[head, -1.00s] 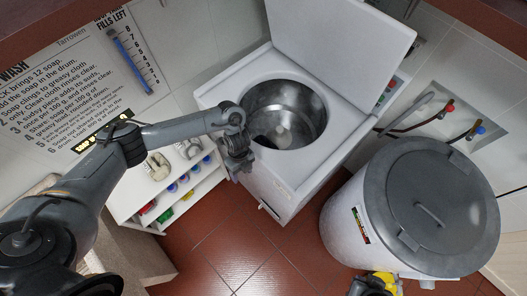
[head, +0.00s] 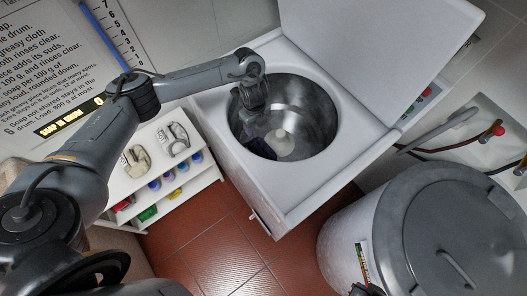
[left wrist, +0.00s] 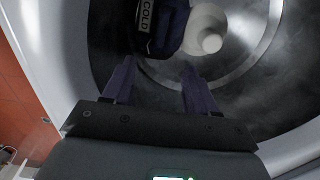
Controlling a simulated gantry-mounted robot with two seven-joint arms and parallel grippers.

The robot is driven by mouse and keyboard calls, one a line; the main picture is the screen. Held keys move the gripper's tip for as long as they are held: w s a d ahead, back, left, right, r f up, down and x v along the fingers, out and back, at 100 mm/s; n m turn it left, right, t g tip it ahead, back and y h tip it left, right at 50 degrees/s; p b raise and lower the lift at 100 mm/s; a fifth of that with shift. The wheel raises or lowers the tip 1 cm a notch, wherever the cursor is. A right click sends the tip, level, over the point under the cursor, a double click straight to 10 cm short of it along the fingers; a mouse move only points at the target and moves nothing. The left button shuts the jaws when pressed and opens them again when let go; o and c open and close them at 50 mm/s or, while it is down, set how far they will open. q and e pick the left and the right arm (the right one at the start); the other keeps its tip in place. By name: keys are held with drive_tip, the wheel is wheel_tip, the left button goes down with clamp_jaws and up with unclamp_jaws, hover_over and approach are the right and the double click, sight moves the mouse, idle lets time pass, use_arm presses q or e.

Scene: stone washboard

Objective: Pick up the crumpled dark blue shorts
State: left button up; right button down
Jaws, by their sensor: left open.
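The crumpled dark blue shorts (head: 260,148) lie low inside the washer drum (head: 318,112), on the left of its pale central post. In the left wrist view the shorts (left wrist: 162,22) show at the top with a white "COLD" tag, beside the post. My left gripper (head: 256,103) is at the drum's upper left rim, above the shorts and apart from them. In the left wrist view its two fingers (left wrist: 156,78) are spread and empty, pointing toward the shorts. A dark part at the bottom edge of the head view may be my right gripper; too little shows to tell.
The washer's raised lid (head: 385,45) stands behind the drum. A large lidded grey bin (head: 345,225) is at the lower right. A white shelf (head: 200,182) with bottles is at the left. Hoses and taps (head: 498,130) are at the right.

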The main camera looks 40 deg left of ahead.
use_arm(q)
wheel_tip(320, 180, down, 9)
drive_tip(key=b, duration=1)
hover_over(259, 149)
drive_tip(key=f, duration=0.5)
drive_tip(key=shift+s+a+f, duration=0.15)
drive_tip(key=shift+a+f, duration=0.05)
drive_tip(key=shift+d+f+b, duration=0.15)
drive_tip(key=shift+f+b, duration=0.35)
drive_tip(key=shift+f, duration=0.85)
drive_tip(key=shift+d+f+b, duration=0.1)
drive_tip(key=shift+f+b, duration=0.4)
drive_tip(key=shift+f, duration=0.8)
use_arm(e)
wheel_tip(259, 149, down, 14)
drive_tip(key=shift+w+f, duration=0.15)
use_arm(q)
clamp_jaws()
